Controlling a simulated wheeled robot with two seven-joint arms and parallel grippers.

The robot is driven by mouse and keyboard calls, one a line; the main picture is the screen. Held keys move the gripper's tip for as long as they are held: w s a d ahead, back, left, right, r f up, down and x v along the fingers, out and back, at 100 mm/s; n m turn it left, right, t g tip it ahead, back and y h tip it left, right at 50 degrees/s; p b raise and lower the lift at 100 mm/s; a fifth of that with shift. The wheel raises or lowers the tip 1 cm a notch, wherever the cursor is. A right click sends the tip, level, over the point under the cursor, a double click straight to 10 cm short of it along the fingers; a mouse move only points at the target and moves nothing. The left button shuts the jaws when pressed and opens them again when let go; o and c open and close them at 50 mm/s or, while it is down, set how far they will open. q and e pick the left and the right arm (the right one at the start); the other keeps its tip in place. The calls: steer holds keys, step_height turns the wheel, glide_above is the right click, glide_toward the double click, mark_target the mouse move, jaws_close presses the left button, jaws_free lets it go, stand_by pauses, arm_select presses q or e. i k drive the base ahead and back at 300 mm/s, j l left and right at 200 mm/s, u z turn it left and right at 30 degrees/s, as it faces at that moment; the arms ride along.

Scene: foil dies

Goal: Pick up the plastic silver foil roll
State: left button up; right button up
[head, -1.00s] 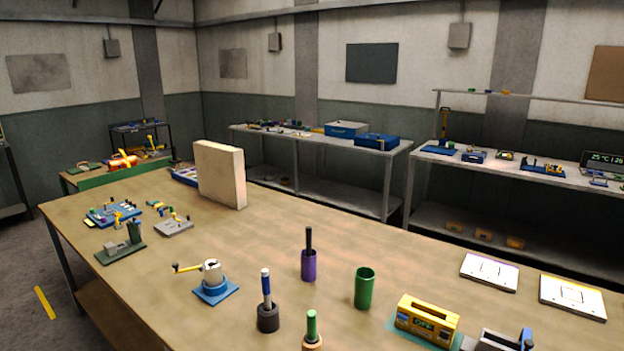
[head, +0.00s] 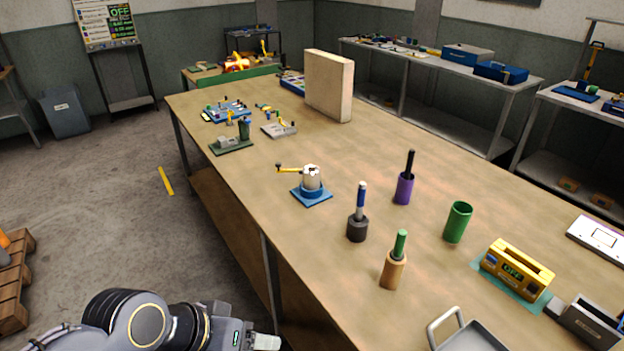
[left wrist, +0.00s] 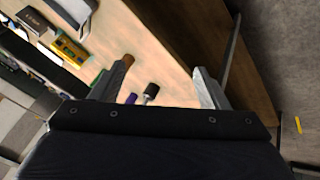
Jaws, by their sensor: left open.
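I cannot pick out a silver foil roll for certain. A silver-white cylinder with a yellow crank (head: 311,178) stands on a blue base on the workbench. Nearer stand a dark grey cup (head: 357,229) with a blue-and-white rod, a tan holder (head: 393,270) with a green rod, a purple cup (head: 404,189) with a black rod and a green tube (head: 457,222). My left gripper (head: 264,342) is at the bottom of the head view, beside the bench's near edge. In the left wrist view its fingers (left wrist: 155,85) are apart and empty. My right gripper is not in view.
A yellow OFF box (head: 517,268) and a grey tray (head: 470,338) are at the bench's right. A cream block (head: 329,85) stands upright farther back, with small fixtures (head: 228,111) left of it. Open floor lies left, with a wooden pallet (head: 14,280).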

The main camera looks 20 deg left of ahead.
mark_target(311, 173)
steer(key=i+j, duration=0.2)
steer(key=j, duration=0.2)
steer(key=i+j, duration=0.2)
steer(key=j, duration=0.25)
steer(key=i+j, duration=0.2)
steer(key=j, duration=0.2)
steer(key=i+j, duration=0.2)
steer(key=j, duration=0.2)
steer(key=i+j+z, duration=0.1)
steer(key=j, duration=0.3)
steer(key=i+j, duration=0.3)
steer(key=j, duration=0.15)
steer(key=i+j, duration=0.15)
steer(key=j, duration=0.25)
steer(key=i+j, duration=0.2)
steer(key=j, duration=0.25)
